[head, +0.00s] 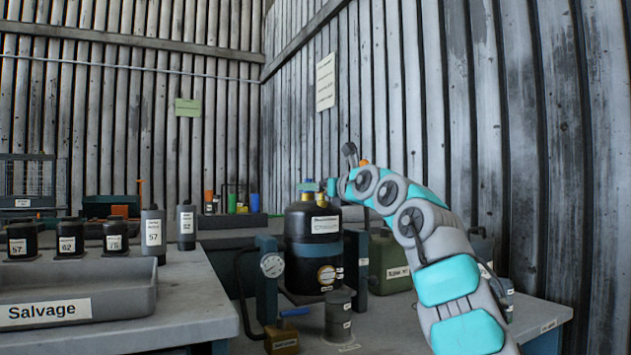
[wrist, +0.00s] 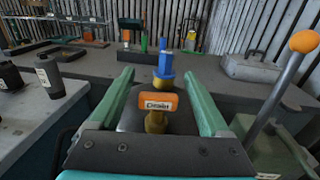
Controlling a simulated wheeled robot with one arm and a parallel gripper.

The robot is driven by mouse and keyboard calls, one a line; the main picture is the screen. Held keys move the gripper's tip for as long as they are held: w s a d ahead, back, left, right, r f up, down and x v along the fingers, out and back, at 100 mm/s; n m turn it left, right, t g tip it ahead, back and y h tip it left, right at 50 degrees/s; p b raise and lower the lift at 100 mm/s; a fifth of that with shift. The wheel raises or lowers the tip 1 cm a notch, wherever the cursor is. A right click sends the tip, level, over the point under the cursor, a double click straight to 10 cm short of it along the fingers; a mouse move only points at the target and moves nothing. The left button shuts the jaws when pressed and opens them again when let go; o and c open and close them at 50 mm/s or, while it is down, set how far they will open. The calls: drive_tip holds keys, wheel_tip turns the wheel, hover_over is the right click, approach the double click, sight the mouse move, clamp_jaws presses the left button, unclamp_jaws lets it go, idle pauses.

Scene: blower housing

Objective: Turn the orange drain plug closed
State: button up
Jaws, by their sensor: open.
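The orange drain plug (wrist: 170,103) has a flat handle with a white label and stands on a brass stem, in the middle of the wrist view. My gripper (wrist: 159,73) is open, with one green finger on each side of the plug and a visible gap on both sides. The fingertips reach past the plug towards a blue fitting (wrist: 164,64) on a brass base behind it. In the head view my gripper (head: 318,187) is at the top of a black tank (head: 312,240). The orange plug cannot be made out there.
A lever with an orange ball knob (wrist: 304,41) rises close on the right of my gripper. A grey Salvage tray (head: 75,300) is at the left.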

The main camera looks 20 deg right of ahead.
drive_tip(key=shift+w+a, duration=0.1)
drive_tip(key=shift+w, duration=0.4)
clamp_jaws()
idle(0.4)
